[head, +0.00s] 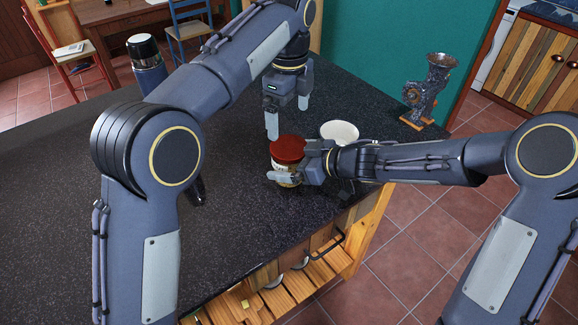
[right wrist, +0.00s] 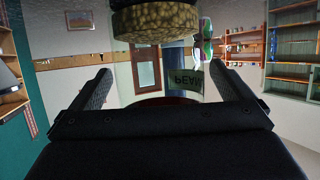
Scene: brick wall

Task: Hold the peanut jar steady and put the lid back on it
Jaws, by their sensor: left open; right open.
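The peanut jar (head: 282,167) stands upright near the front-right edge of the dark counter. The red lid (head: 287,147) sits on its top; I cannot tell how tightly. My right gripper (head: 288,177) is open at the jar's side, low down, with a finger in front of it. In the right wrist view the jar's label (right wrist: 187,82) appears upside down between the open fingers (right wrist: 165,90). Contact of the fingers with the jar is unclear. My left gripper (head: 288,118) is open and empty, pointing down just above and behind the lid.
A white bowl (head: 340,131) stands just behind and right of the jar, close to my right forearm. A metal grinder (head: 430,92) stands at the counter's far right corner. A dark flask (head: 146,65) stands at the far left. The counter's left middle is clear.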

